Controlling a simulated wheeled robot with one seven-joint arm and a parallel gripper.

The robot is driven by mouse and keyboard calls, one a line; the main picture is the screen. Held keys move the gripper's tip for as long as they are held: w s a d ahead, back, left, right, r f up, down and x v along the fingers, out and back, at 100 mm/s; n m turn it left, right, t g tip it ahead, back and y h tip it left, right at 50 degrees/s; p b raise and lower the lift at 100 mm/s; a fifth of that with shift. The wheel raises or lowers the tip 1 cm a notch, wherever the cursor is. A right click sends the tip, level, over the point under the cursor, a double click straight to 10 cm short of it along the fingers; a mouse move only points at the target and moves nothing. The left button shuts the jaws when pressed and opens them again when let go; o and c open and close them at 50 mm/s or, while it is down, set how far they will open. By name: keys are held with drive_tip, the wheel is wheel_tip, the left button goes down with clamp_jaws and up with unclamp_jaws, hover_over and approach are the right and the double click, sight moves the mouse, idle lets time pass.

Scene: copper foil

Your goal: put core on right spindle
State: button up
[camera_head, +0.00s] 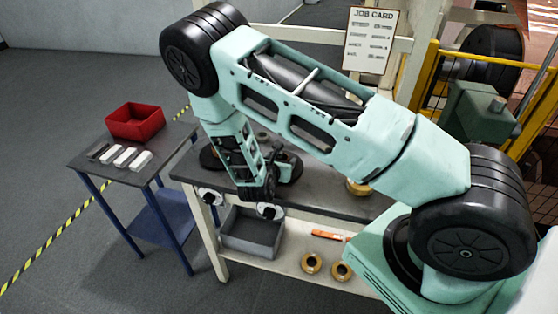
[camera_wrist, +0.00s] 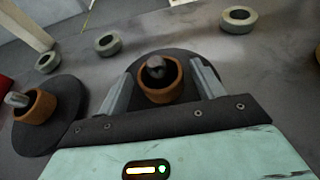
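In the wrist view a brown ring-shaped core (camera_wrist: 144,97) sits around a dark spindle post (camera_wrist: 156,65) on a round black base (camera_wrist: 182,59). A second brown core (camera_wrist: 36,108) is around another post on a black base (camera_wrist: 66,100) at the left. In the head view my gripper (camera_head: 257,190) points down over the dark bench (camera_head: 335,192), with the black bases partly hidden behind my arm. I cannot tell whether the core between the fingers is seated or held.
Several loose grey-green rings (camera_wrist: 108,44) lie on the bench beyond the bases. A brass-coloured coil (camera_head: 359,187) is on the bench at right. The lower shelf holds a grey bin (camera_head: 238,245) and brass rings (camera_head: 312,264). A side table with a red bin (camera_head: 135,124) stands left.

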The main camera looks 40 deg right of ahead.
drive_tip(key=shift+r, duration=0.15)
drive_tip(key=shift+a+r, duration=0.1)
drive_tip(key=shift+a, duration=0.05)
drive_tip(key=b+v, duration=0.2)
drive_tip(key=v, duration=0.9)
drive_tip(key=shift+s+r, duration=0.1)
drive_tip(key=shift+s, duration=0.05)
drive_tip(key=s+a+r+m+g+y, duration=0.4)
drive_tip(key=s+a+r+m, duration=0.4)
drive_tip(key=s, duration=0.3)
drive_tip(key=s+a+r+m+g+y, duration=0.4)
drive_tip(key=s+a+r+m+y, duration=0.3)
drive_tip(key=s, duration=0.5)
drive_tip(key=a+r+m, duration=0.1)
drive_tip(key=r+m, duration=0.1)
drive_tip(key=shift+s+a+m, duration=0.15)
drive_tip(key=shift+a+m, duration=0.25)
